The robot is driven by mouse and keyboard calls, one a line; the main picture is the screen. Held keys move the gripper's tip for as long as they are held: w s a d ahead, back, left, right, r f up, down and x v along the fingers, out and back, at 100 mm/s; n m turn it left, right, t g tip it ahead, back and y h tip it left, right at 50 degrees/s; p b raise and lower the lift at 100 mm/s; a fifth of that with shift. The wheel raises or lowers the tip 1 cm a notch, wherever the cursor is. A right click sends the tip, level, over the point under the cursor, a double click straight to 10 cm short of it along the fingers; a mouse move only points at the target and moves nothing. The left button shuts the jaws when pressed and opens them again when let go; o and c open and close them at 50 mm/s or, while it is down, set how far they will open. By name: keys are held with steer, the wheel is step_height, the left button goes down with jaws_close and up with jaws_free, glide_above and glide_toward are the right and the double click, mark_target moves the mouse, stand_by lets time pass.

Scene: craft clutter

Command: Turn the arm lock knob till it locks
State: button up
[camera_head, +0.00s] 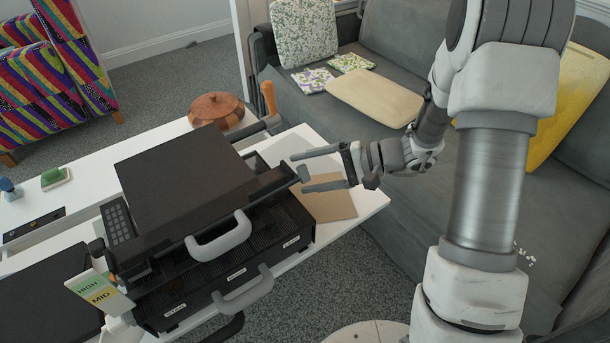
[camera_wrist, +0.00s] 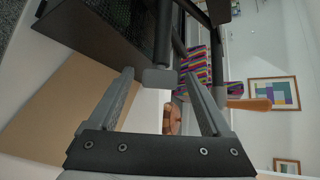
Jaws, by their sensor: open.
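The arm lock knob (camera_head: 303,173) is a small grey piece at the right end of a dark bar on the black machine (camera_head: 185,180). In the wrist view the grey knob (camera_wrist: 160,79) shows as a blunt block ahead, between the fingertips in the picture. My gripper (camera_head: 300,174) is open, with one finger on each side of the knob as seen from the head. I cannot tell how deep the knob sits between the fingers.
The machine stands on a white table (camera_head: 365,198) with a brown board (camera_head: 325,200) below my gripper. A copper lidded pot (camera_head: 216,108) and an orange wooden handle (camera_head: 268,97) are behind. A HIGH/MID card (camera_head: 98,291) is at front left. A grey sofa (camera_head: 400,160) stands right.

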steer(key=shift+a+f, duration=0.2)
steer(key=shift+a, duration=0.25)
jaws_close()
steer(key=shift+r, duration=0.1)
